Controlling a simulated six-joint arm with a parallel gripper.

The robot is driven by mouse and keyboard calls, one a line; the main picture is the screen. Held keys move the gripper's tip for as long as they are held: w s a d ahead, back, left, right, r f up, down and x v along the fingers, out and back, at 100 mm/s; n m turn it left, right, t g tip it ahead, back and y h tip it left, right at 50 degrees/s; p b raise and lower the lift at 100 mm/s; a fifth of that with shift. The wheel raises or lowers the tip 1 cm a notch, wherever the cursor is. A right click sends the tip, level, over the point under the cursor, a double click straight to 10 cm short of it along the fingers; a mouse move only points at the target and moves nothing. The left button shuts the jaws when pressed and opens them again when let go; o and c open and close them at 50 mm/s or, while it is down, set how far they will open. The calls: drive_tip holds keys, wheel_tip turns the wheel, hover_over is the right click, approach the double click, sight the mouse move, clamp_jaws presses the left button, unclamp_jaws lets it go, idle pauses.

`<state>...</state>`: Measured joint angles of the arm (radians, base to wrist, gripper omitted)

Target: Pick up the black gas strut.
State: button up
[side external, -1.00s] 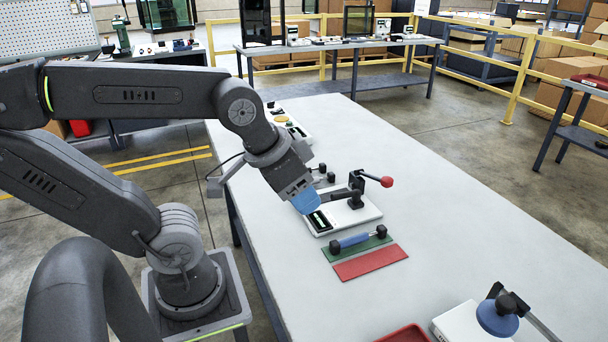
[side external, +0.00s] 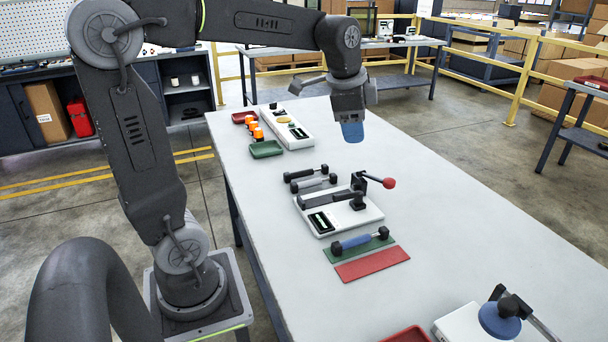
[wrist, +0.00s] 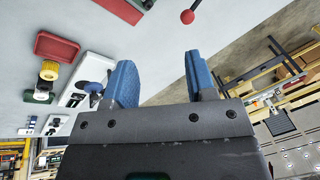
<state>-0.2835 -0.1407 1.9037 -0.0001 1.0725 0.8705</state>
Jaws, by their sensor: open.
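The black gas strut (side external: 305,174) lies on the white table in the side view, behind a similar grey strut (side external: 316,184). Its ends are dark blocks. A blue strut (side external: 355,241) lies on a green mat (side external: 380,243) nearer the camera. My gripper (side external: 352,138) is up above the table, beyond and to the right of the black strut in the side view, apart from it. In the wrist view its two blue fingers (wrist: 161,80) are spread with nothing between them. I cannot make out the black strut in the wrist view.
A white clamp fixture (side external: 362,215) with a red-knobbed lever (side external: 389,183) stands just in front of the struts. A red mat (side external: 372,264) lies beside the green one. A green tray (side external: 266,149) and a white panel (side external: 286,127) stand farther back.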

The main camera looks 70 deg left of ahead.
drive_tip(key=w+a+f+m+g, duration=0.2)
drive_tip(key=w+a+f+m, duration=0.15)
drive_tip(key=w+a, duration=0.65)
drive_tip(key=m+g+h, duration=0.1)
drive_tip(key=m, duration=0.7)
hover_over(325, 165)
drive_tip(key=f, duration=1.9)
drive_tip(key=shift+w+a+f, duration=0.1)
drive_tip(key=shift+w+f, duration=0.05)
drive_tip(key=shift+w, duration=0.15)
drive_tip(key=shift+s+f, duration=0.2)
drive_tip(key=shift+f, duration=1.3)
drive_tip(key=shift+s+f, duration=0.15)
drive_tip(key=shift+f, duration=1.3)
clamp_jaws()
